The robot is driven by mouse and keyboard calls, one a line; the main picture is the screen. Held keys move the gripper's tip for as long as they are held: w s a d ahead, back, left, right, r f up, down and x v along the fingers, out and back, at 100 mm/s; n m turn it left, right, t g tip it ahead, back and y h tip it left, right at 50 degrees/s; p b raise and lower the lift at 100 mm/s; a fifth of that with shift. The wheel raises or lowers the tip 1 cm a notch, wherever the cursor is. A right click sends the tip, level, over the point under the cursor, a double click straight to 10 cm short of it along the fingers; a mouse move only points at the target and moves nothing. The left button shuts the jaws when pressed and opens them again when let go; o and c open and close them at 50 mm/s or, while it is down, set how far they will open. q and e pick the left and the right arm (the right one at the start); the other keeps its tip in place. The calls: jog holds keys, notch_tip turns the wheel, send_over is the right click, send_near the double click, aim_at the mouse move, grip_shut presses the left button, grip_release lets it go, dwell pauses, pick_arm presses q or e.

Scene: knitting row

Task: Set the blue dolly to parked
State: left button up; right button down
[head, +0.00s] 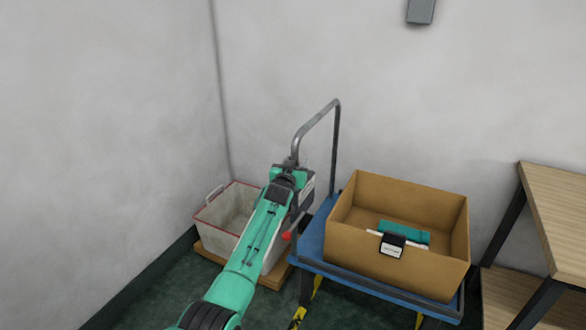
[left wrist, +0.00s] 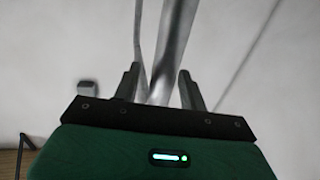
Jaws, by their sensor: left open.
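The blue dolly (head: 312,240) stands on the floor near the corner, with a grey tubular handle (head: 337,130) rising at its left end. My left gripper (head: 290,166) is at the near post of that handle. In the left wrist view the open fingers (left wrist: 160,85) have the grey tube (left wrist: 166,60) showing between them, with gaps at the sides; I cannot tell whether they touch it. A red-tipped part (head: 287,235) shows beside my left arm, by the dolly's left end. My left arm hides part of the handle post. My right gripper is not in view.
An open cardboard box (head: 400,255) with a teal item (head: 404,233) stands on the dolly. A pale red-rimmed bin (head: 225,215) stands on a wooden base left of it. A wooden-topped table (head: 555,200) is at the right. Yellow-black marking (head: 298,318) shows below the dolly.

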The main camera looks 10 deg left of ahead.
pick_arm(q)
jog(key=s+p, duration=0.2)
jog(key=s, duration=1.1)
jog(key=shift+s+a, duration=0.3)
jog(key=shift+a, duration=0.15)
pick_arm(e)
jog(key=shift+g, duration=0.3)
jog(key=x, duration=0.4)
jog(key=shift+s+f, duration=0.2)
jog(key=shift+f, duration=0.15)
